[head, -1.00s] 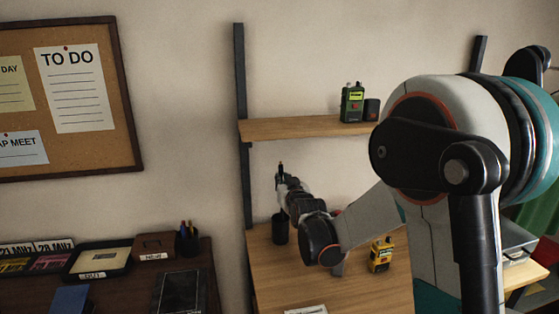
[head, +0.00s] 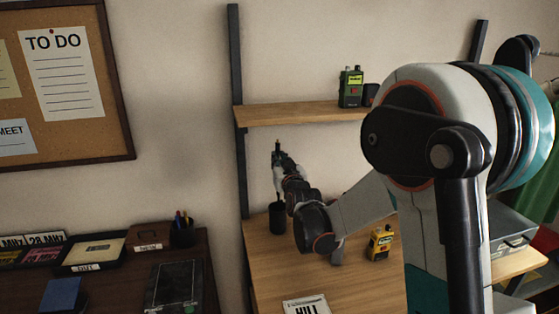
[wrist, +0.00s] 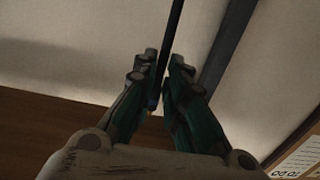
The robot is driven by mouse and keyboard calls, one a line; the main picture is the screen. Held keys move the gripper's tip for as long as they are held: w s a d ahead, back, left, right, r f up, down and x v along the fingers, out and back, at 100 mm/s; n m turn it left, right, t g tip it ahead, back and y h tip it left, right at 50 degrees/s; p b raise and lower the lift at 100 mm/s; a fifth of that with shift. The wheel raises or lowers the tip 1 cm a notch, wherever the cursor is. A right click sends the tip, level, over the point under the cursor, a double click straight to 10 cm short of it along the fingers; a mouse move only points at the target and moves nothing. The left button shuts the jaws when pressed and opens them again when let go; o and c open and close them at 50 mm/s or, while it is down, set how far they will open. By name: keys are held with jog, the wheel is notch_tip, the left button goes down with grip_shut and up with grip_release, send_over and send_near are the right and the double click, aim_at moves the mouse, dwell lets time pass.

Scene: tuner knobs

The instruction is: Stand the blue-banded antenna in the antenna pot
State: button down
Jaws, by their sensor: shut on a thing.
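My gripper (head: 279,160) is shut on the antenna (wrist: 172,38), a thin black rod between the fingertips (wrist: 164,68) in the wrist view. A small blue patch (wrist: 152,104) shows low on it between the fingers. The rod leans slightly in the wrist view. In the head view the antenna's dark tip (head: 277,146) points up above the gripper. The antenna pot (head: 277,219), a black cup, stands on the wooden desk below the gripper. The antenna's lower end and the pot's inside are hidden, so I cannot tell their exact gap.
A yellow radio (head: 380,243) stands on the desk right of the pot, near my arm. A shelf (head: 290,113) above bears a green radio (head: 351,88). A dark shelf upright (head: 237,120) runs close to the left. A paper sheet (head: 306,306) lies at the front.

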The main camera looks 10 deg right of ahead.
notch_tip(320, 180, down, 10)
jog(key=b, duration=0.7)
jog(key=shift+f, duration=0.2)
dwell(0.4)
jog(key=c, duration=1.6)
grip_release()
jog(key=shift+o, duration=0.2)
jog(key=s, duration=1.2)
jog(key=shift+r, duration=0.1)
